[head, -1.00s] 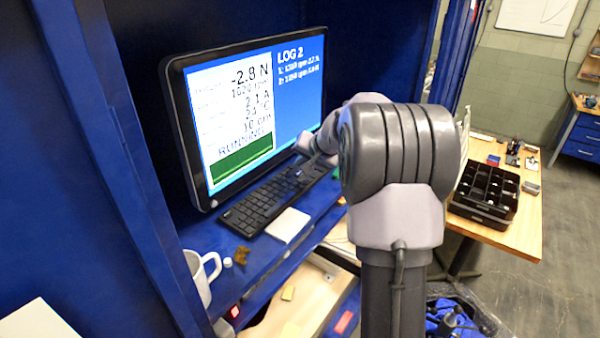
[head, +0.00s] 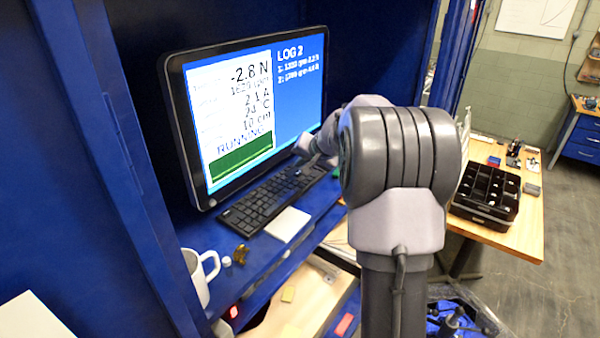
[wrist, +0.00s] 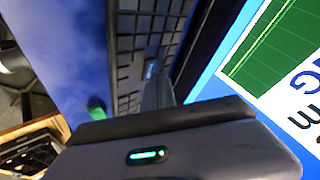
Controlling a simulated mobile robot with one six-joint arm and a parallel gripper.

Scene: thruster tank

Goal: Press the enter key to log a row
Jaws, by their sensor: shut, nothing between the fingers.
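The black keyboard (head: 262,200) lies on the blue shelf in front of the monitor; it also shows in the wrist view (wrist: 146,28). In the wrist view, one key with a pale blue mark (wrist: 150,70) lies close beside the fingers; I cannot read its label. My gripper (head: 299,171) is shut and empty over the keyboard's right part. In the wrist view its dark fingers (wrist: 158,94) point at the keys; I cannot tell whether they touch. The monitor (head: 255,105) reads "LOG 2" with two rows, -2.8 N and "RUNNING".
A white pad (head: 287,223) lies in front of the keyboard. A white mug (head: 197,277) and a small brass-coloured part (head: 242,253) are on the shelf nearer to me. Blue cabinet walls enclose the monitor. A black divided tray (head: 487,192) stands on the wooden table at right.

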